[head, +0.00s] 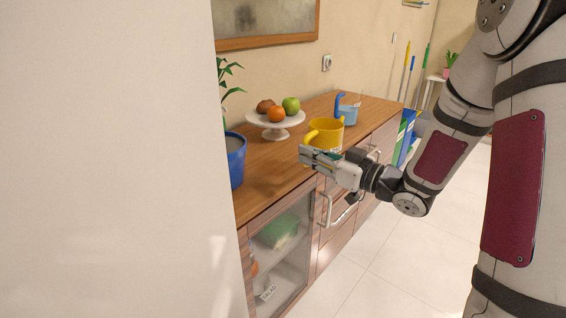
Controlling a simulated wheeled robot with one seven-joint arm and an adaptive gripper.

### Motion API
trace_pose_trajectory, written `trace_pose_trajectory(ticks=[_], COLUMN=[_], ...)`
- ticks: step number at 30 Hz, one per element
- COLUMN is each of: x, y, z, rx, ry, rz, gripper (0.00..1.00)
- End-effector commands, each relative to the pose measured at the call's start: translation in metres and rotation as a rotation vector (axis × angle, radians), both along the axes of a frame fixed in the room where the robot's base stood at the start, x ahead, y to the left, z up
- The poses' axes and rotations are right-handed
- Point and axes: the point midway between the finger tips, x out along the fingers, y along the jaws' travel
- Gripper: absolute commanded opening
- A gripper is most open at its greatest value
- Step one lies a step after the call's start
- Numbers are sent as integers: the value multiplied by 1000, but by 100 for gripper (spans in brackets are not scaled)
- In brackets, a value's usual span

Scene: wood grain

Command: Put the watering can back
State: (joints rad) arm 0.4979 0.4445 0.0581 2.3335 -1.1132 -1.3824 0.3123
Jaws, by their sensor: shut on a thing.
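A yellow can (327,132) with a curved handle on its left is over the front part of the wooden sideboard, and it looks like the watering can. My gripper (306,155) is at the lower end of that handle, in front of the can, and is shut on it. The fingers and hand hide the can's lower part, so I cannot tell whether its base touches the sideboard.
On the sideboard (262,188) stand a white fruit stand (263,121), a blue plant pot (236,160) and a light-blue vessel (349,114) with a blue handle, behind the can. A white wall (110,160) fills the left. Bare wood lies front left.

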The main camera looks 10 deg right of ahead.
Motion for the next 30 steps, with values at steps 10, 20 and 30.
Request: trace_pose_trajectory(ticks=[10, 20, 30], x=[69, 131, 141], y=[35, 63, 67], z=[-8, -14, -34], rx=[0, 0, 0], ry=[-2, -2, 1], rz=[6, 4, 0], gripper=[0, 0, 0])
